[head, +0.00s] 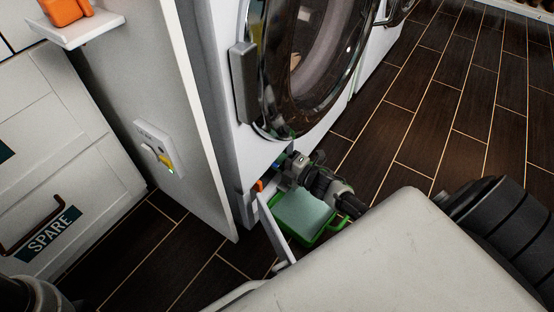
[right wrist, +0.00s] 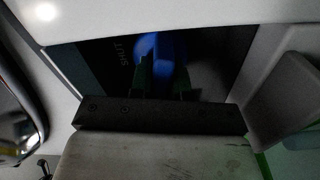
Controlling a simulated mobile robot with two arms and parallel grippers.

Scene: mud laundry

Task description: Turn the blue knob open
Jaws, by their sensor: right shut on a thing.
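The blue knob (right wrist: 160,50) is inside a dark recess in the right wrist view, with the word SHUT printed to its left. My right gripper (right wrist: 162,78) is at the knob, its two fingers on either side of it and closed on it. In the head view my right gripper (head: 284,168) reaches into the low opening at the front of the washing machine (head: 222,110). The knob is mostly hidden there by the gripper and the machine's front. My left gripper is not in view.
An open white flap (head: 275,230) and an orange part (head: 258,185) are beside the opening. A green-rimmed tray (head: 332,229) is on the floor below my right gripper. A white panel with a yellow-levered switch (head: 166,160) stands left. Dark floor is clear at right.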

